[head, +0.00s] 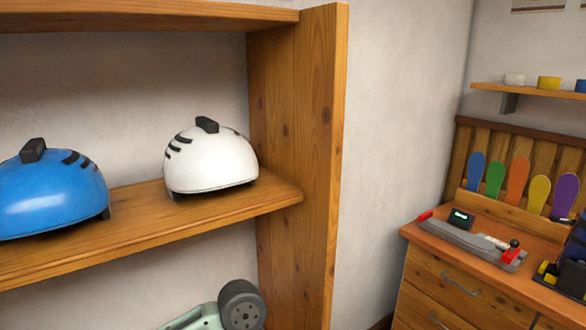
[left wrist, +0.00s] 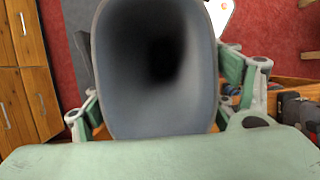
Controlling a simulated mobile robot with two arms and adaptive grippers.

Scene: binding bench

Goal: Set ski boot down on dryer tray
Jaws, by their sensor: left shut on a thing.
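The ski boot (left wrist: 155,75) fills the middle of the left wrist view, with its grey-blue open top and dark hollow facing the camera. My left gripper (left wrist: 165,100) has green and grey fingers on both sides of the boot and is shut on it. The rest of the boot is hidden below its rim. The boot does not show in the head view. I cannot make out the dryer tray in either view. My right gripper is in neither view.
A wooden shelf (head: 140,222) holds a blue helmet (head: 50,198) and a white helmet (head: 210,165). A bench (head: 455,262) at right carries a grey device (head: 470,240) below several coloured paddle shapes. Wooden drawers (left wrist: 22,105) stand left in the wrist view, beside red floor.

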